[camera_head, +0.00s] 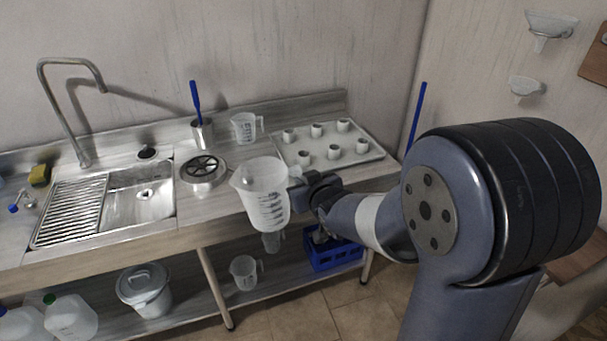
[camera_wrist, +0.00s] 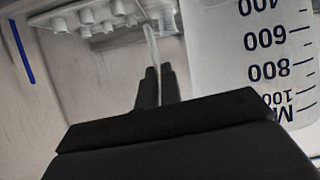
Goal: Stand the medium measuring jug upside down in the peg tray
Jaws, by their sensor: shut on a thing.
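My gripper (camera_head: 298,182) is shut on the handle of a clear measuring jug (camera_head: 264,193), held in the air in front of the counter. The jug is roughly upright, mouth up, with its spout to the left. The wrist view, which is turned upside down, shows the fingers (camera_wrist: 157,85) around the handle and the jug's dark scale (camera_wrist: 240,75) up to 1000. The peg tray (camera_head: 325,142) lies on the counter behind and right of the jug, with several short white pegs standing empty. The tray also shows in the wrist view (camera_wrist: 65,20).
A smaller-looking jug (camera_head: 244,128) stands left of the tray, beside a steel pot (camera_head: 202,133) with a blue-handled brush. The sink (camera_head: 140,195) and tap are left. Another jug (camera_head: 244,272), a lidded bucket (camera_head: 146,293) and a blue crate (camera_head: 335,257) are below the counter.

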